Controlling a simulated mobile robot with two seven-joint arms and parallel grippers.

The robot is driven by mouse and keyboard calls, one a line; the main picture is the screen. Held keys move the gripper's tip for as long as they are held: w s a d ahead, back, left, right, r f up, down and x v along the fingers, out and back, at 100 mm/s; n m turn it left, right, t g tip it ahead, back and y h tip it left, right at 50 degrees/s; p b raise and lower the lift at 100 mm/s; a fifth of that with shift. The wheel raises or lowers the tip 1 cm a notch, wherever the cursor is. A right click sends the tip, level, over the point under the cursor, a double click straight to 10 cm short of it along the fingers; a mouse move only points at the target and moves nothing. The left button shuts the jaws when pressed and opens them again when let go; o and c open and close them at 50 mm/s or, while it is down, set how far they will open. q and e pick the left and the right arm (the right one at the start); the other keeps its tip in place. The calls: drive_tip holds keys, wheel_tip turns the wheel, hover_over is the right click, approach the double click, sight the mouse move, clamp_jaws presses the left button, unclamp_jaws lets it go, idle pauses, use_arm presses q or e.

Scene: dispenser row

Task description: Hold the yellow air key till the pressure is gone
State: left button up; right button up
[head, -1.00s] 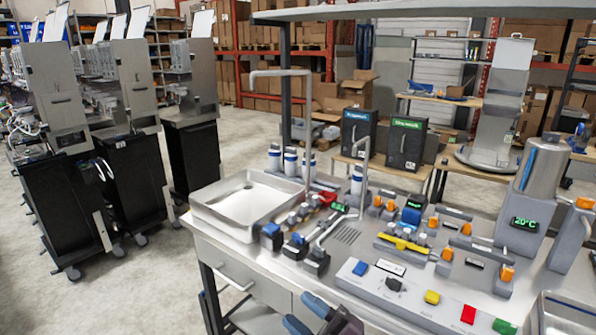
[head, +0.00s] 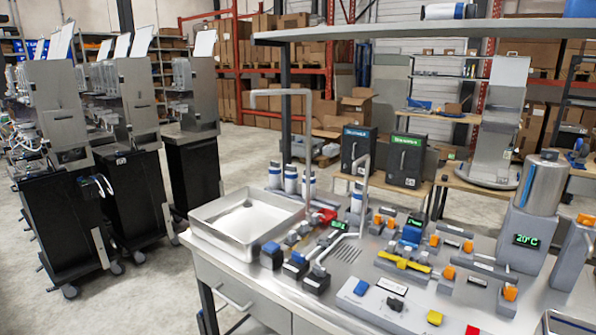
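A yellow key (head: 434,317) sits on the grey key panel (head: 410,318) at the bottom edge of the head view, between a black key (head: 395,304) and a red key (head: 472,330). A blue key (head: 361,288) is at the panel's left end. Another yellow part, a long bar (head: 404,262), lies on a grey fixture (head: 386,256) behind the panel. I cannot make out a pressure reading. Neither of my grippers shows in the head view, and nothing is seen touching the yellow key.
The panel stands on a steel bench (head: 240,262) with a sink tray (head: 246,217) at left. A metal cylinder unit (head: 541,205) showing 20 °C stands at right. A shelf (head: 430,30) spans above. Black carts (head: 130,195) stand left, with open floor between them and the bench.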

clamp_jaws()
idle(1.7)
